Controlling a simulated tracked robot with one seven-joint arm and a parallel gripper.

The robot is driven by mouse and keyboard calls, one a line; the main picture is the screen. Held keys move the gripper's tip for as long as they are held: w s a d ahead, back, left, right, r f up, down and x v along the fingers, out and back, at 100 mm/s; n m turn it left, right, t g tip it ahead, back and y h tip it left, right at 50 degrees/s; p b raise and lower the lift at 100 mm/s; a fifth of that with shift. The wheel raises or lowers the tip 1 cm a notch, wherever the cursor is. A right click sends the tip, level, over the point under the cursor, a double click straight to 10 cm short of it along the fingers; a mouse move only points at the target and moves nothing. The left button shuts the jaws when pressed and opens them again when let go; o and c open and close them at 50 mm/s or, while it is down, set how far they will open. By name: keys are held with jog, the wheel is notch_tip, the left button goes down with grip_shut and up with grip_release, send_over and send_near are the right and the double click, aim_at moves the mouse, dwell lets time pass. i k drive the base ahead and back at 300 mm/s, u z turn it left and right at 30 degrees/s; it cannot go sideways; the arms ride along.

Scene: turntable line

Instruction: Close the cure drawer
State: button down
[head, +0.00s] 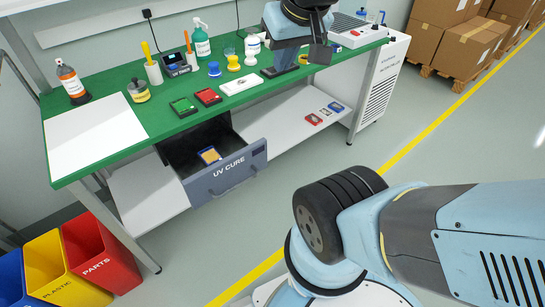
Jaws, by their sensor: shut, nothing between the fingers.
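The cure drawer (199,189) hangs under the left half of the green bench in the head view. It is pulled out, with its dark inside open to view. Its grey front is marked "UV CURE" and has a bar handle (236,179). A small yellow-edged piece (209,155) lies inside.
Small parts, cups and bottles stand on the green bench top (165,122). A white lower shelf (290,127) runs under the bench. A red bin (100,258) and others stand at lower left. The floor before the drawer is clear.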

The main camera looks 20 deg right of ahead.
aim_at(243, 161)
jog(key=k, duration=1.45)
jog(key=z, duration=0.7)
jog(key=i, duration=1)
jog(key=u, duration=0.1)
